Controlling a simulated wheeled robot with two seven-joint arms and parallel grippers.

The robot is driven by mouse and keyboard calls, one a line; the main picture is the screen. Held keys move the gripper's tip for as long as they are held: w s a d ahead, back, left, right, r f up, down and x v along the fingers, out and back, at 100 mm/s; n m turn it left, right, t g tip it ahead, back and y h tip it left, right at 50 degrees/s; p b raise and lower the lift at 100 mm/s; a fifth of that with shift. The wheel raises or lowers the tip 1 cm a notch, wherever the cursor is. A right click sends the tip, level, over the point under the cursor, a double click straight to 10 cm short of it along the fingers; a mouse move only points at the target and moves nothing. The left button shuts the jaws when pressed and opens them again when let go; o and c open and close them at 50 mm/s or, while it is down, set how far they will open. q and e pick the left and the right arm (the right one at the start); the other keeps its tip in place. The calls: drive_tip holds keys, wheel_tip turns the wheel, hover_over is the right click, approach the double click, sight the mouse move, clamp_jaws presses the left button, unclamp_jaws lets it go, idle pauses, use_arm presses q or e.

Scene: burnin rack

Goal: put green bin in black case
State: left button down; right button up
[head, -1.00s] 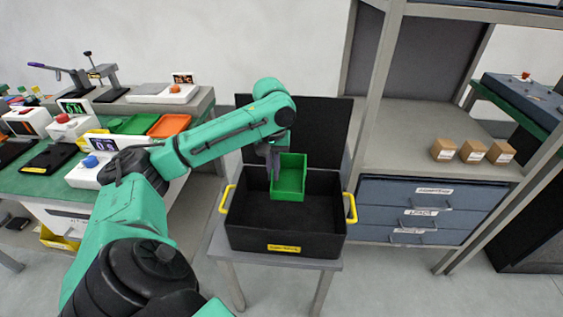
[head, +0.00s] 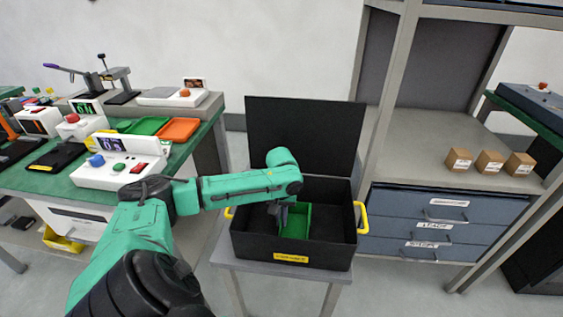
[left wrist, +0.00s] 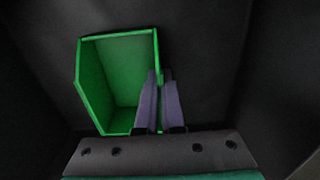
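The green bin (head: 297,222) is down inside the open black case (head: 291,253), near the middle of its floor in the head view. The case has yellow handles and its lid stands up at the back. My left gripper (head: 277,215) reaches down into the case at the bin's left side. In the left wrist view the green bin (left wrist: 118,80) shows its open inside, and the two fingers of my left gripper (left wrist: 160,90) are close together on one of its walls. Whether the bin touches the case floor is hard to tell. My right gripper is not in view.
The case stands on a small grey table (head: 277,272). A green workbench (head: 60,180) with devices and an orange tray (head: 178,130) is at the left. A shelf with blue drawers (head: 440,222) and several small boxes (head: 489,162) stands close at the right.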

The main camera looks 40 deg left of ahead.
use_arm(q)
drive_tip(key=c, duration=1.1)
unclamp_jaws()
drive_tip(key=shift+f, duration=0.15)
drive_tip(key=shift+o, duration=0.2)
drive_tip(key=shift+r, duration=0.35)
wheel_tip(320, 180, up, 12)
drive_tip(key=p, duration=0.2)
drive_tip(key=shift+f, duration=0.15)
